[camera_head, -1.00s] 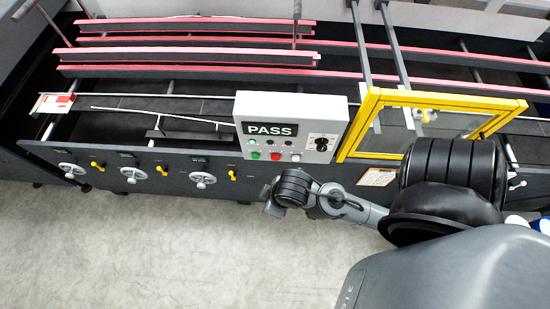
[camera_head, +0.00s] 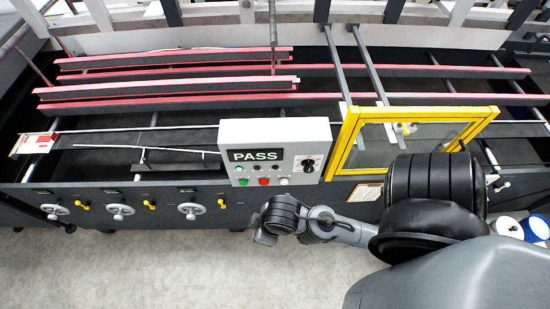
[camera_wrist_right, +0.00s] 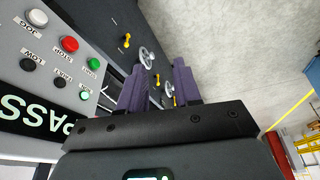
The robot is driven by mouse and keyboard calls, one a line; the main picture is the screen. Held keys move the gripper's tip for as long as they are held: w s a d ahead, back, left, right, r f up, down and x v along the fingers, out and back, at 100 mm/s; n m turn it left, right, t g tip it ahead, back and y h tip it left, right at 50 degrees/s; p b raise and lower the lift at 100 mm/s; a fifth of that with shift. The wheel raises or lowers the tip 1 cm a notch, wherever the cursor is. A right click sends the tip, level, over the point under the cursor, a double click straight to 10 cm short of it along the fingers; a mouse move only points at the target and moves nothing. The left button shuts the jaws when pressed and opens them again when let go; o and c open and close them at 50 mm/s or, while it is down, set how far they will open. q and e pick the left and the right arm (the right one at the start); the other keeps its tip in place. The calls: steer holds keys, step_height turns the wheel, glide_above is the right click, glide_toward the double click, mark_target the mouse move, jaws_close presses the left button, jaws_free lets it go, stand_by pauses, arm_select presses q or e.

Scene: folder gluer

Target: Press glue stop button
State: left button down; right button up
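The grey control box (camera_head: 318,135) with a lit PASS display (camera_head: 256,155) stands on the machine's front edge in the head view. Its red button (camera_head: 264,182), between a green and a white one, also shows in the right wrist view (camera_wrist_right: 69,44), where its label seems to read STOP. My right gripper (camera_wrist_right: 159,68) is open and empty, its two purple fingers apart. In the wrist view it lies right of the buttons, touching none. In the head view the right hand (camera_head: 268,232) is below the box, its fingers hard to make out. My left gripper is not in view.
A yellow-framed clear guard (camera_head: 345,140) stands just right of the box. Handwheels (camera_head: 192,210) and yellow levers line the machine's front. A white bucket (camera_head: 508,227) and a blue one stand at the right. The floor (camera_head: 150,270) in front is clear.

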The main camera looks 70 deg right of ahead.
steer(key=shift+d, duration=0.15)
jaws_close()
stand_by(0.8)
stand_by(0.6)
